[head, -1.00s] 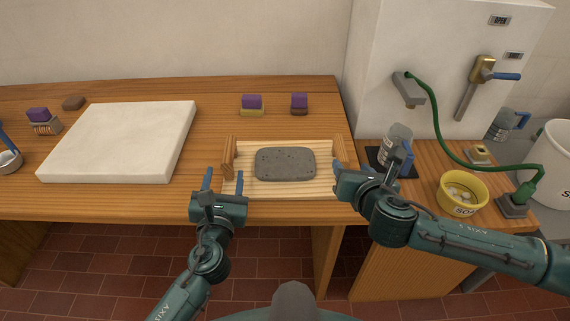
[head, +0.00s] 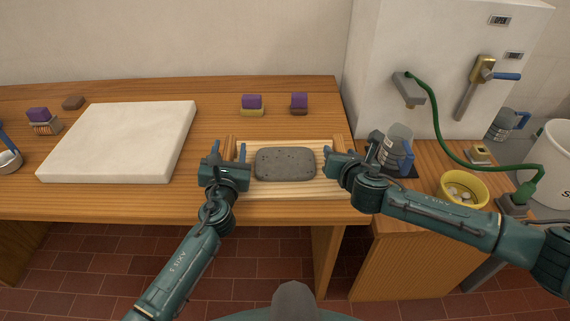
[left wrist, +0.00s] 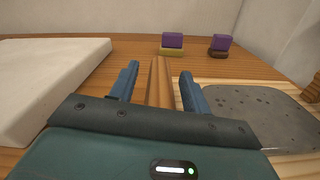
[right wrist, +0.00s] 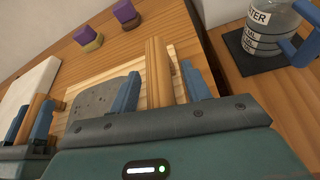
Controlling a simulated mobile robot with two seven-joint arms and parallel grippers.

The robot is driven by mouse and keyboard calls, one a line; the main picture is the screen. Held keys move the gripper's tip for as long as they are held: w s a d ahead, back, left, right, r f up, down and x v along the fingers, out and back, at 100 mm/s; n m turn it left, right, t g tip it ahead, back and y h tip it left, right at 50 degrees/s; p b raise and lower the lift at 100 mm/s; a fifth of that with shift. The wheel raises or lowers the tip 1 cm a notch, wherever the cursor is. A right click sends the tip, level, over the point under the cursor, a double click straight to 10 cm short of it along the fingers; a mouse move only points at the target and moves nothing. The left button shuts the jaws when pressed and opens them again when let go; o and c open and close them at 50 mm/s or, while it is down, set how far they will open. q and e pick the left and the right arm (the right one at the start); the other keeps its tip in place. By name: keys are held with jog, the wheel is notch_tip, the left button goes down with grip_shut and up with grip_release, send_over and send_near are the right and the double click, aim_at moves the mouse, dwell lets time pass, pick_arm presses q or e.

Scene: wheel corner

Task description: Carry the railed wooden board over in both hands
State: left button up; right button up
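The railed wooden board (head: 290,190) lies on the bench with a grey stone slab (head: 286,163) on it. My left gripper (head: 227,153) is at its left rail. In the left wrist view the rail (left wrist: 160,82) stands between the two blue fingers, with gaps showing on both sides. My right gripper (head: 331,158) is at the right rail (head: 339,145). In the right wrist view that rail (right wrist: 156,70) stands between the open fingers, apart from both. Parts of both rails are hidden by my grippers in the head view.
A thick white slab (head: 120,140) lies to the left. Two purple-topped brushes (head: 252,102) (head: 299,101) stand behind the board. At the right are a labelled jug (head: 396,150), a yellow bowl (head: 463,189) and a green hose (head: 440,125). Bench behind the board is mostly clear.

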pick_arm(q)
grip_shut()
pick_arm(e)
grip_shut()
pick_arm(q)
jog(key=shift+r, duration=0.15)
pick_arm(e)
jog(key=shift+r, duration=0.1)
